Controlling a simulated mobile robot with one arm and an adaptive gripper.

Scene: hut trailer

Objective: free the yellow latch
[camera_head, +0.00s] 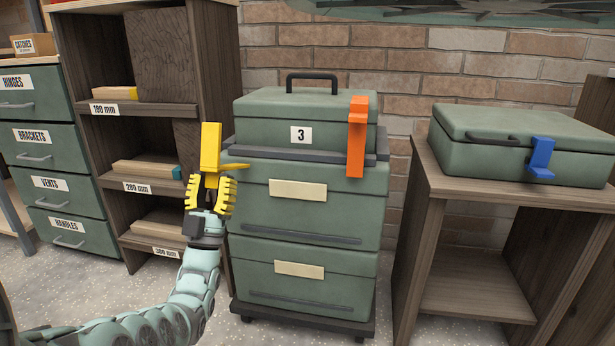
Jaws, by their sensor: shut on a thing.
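The yellow latch (210,147) stands upright at the left side of the green top box (270,115), marked 3. A short yellow piece sticks out to its right, across the box's left edge. My gripper (211,184), with yellow ribbed fingers, comes up from below and is shut on the latch's lower end. The fingers hide that end. I cannot tell whether the latch still touches the box. An orange latch (357,136) hangs on the right side of the same box, its top level with the lid.
Green drawer boxes (345,215) stand below on a wheeled base. A wooden shelf (120,190) with boards is close on the left. At right, a green case (490,150) with a blue latch (541,158) sits on a wooden stand (428,190).

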